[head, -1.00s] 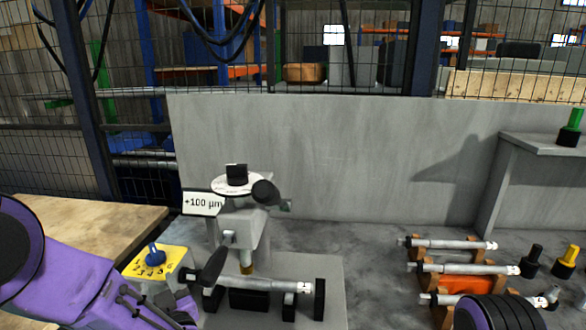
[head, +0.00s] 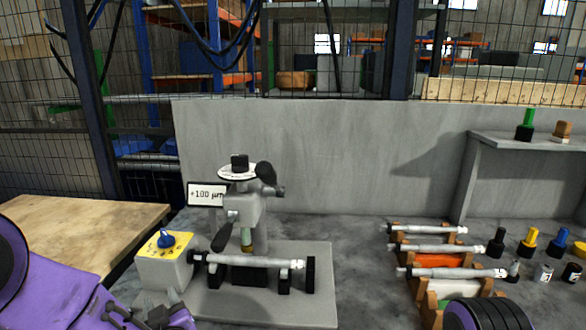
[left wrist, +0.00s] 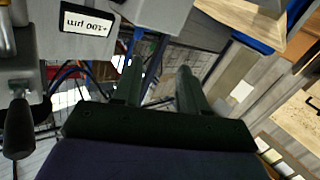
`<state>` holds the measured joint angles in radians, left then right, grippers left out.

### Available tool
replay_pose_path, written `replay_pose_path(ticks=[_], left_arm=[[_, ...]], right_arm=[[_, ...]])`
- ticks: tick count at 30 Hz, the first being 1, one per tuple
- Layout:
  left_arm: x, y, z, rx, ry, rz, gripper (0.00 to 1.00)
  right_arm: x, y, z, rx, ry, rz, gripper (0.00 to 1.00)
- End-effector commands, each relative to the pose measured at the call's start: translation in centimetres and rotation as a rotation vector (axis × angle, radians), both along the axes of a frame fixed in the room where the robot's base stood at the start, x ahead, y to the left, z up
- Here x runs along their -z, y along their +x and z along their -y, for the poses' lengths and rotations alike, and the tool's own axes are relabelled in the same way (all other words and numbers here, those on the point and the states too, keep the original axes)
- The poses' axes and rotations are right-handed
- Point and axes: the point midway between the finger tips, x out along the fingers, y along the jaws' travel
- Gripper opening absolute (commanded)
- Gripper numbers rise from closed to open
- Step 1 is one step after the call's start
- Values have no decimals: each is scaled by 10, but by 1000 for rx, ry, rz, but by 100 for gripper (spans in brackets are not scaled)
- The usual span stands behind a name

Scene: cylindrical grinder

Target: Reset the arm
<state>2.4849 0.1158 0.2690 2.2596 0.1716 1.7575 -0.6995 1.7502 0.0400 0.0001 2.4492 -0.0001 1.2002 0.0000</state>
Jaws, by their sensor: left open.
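My left gripper (head: 165,312) is low at the left of the head view, in front of the yellow-topped box. Its two dark fingers also show in the left wrist view (left wrist: 158,78), apart with nothing between them. The grinder fixture (head: 243,212) stands behind a silver cylindrical workpiece (head: 255,261), which lies level on dark supports. A black-handled lever (head: 222,236) hangs on the fixture's left side. A sign (head: 206,194) reads +100 µm; it also shows upside down in the left wrist view (left wrist: 87,22). My right gripper is out of view.
The yellow-topped box (head: 165,258) with a blue knob stands left of the workpiece. A wooden table (head: 75,230) is at the left. Several silver cylinders (head: 440,249) lie on a rack at the right. A grey shelf (head: 535,147) and a grey wall (head: 330,155) stand behind.

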Motion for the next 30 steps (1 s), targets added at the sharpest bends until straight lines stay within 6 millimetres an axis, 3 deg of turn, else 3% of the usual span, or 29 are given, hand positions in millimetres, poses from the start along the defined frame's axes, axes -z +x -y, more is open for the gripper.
replay_pose_path(ticks=[5, 11, 14, 15, 19, 21, 24, 27, 30], left_arm=[[51, -12, 7, 94, -136, -91, 43], [135, -55, 7, 141, -279, -296, 43], [188, -97, 5, 141, -351, -453, 43], [211, -122, 3, 133, -380, -532, 43], [274, -212, -8, 93, -428, -801, 43], [293, -254, -15, 78, -417, -915, 43], [309, -295, -23, 51, -403, -1013, 43], [315, -313, -24, 43, -401, -1055, 43], [316, -316, -24, 42, -402, -1059, 43]], right_arm=[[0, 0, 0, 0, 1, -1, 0], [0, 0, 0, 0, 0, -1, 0], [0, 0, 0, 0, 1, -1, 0], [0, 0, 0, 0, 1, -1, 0], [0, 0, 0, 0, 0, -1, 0], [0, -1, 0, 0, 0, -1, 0], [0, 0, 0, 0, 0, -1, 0], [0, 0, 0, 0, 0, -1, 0], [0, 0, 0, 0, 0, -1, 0]])
